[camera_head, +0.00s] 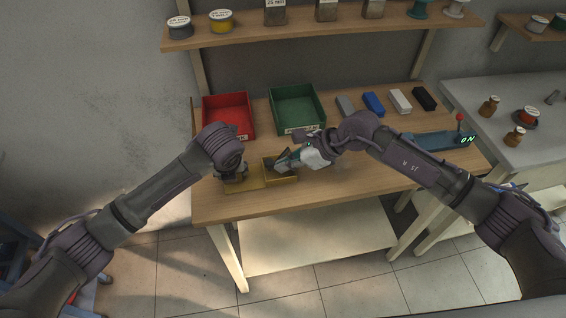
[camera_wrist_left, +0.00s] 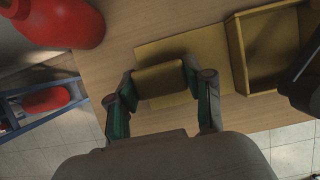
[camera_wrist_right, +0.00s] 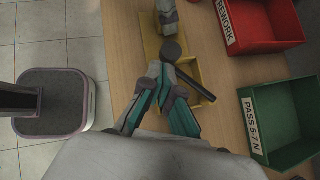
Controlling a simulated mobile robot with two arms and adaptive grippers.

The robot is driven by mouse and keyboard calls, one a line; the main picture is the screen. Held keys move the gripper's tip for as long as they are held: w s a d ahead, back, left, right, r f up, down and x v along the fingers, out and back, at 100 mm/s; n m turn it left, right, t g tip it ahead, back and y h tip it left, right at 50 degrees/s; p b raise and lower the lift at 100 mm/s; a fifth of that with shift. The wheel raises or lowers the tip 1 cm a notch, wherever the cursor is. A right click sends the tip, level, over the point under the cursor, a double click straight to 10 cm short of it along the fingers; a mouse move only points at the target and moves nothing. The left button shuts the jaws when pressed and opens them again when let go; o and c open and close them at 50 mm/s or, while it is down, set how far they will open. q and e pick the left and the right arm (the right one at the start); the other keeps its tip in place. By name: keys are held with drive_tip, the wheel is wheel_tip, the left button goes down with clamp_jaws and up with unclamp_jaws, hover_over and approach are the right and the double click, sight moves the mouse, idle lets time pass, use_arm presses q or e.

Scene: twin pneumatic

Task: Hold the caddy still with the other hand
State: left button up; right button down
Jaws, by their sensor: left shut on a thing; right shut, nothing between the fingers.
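The yellow caddy (camera_head: 281,180) lies near the front edge of the wooden workbench. It has a flat plate, a raised block (camera_wrist_left: 160,79) and an open-topped box (camera_wrist_left: 237,56). My left gripper (camera_wrist_left: 158,88) has its fingers on both sides of the block and is shut on it. It also shows in the head view (camera_head: 235,172). My right gripper (camera_wrist_right: 159,75) is shut and empty, its fingertips at the caddy's box. Whether they touch it I cannot tell. A dark rod with a round end (camera_wrist_right: 173,50) crosses over the box. The box's inside is partly hidden.
A red bin (camera_head: 228,113) marked REWORK and a green bin (camera_head: 297,108) marked PASS stand behind the caddy. Several coloured blocks (camera_head: 374,103) and a blue device (camera_head: 440,141) with a lit display are to the right. A shelf (camera_head: 325,26) hangs above.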

drive_tip(key=shift+s+d, duration=0.15)
drive_tip(key=shift+d, duration=0.7)
use_arm(q)
drive_tip(key=shift+a, duration=0.1)
use_arm(e)
drive_tip(key=d, duration=0.1)
drive_tip(key=s+d, duration=0.1)
drive_tip(key=shift+s+d+f, duration=0.1)
drive_tip(key=shift+s+d, duration=0.15)
drive_tip(key=shift+d, duration=0.15)
drive_tip(key=s+v, duration=0.1)
drive_tip(key=v, duration=0.9)
drive_tip(key=shift+s+a, duration=0.2)
drive_tip(key=shift+a, duration=0.15)
use_arm(q)
drive_tip(key=o, duration=1.4)
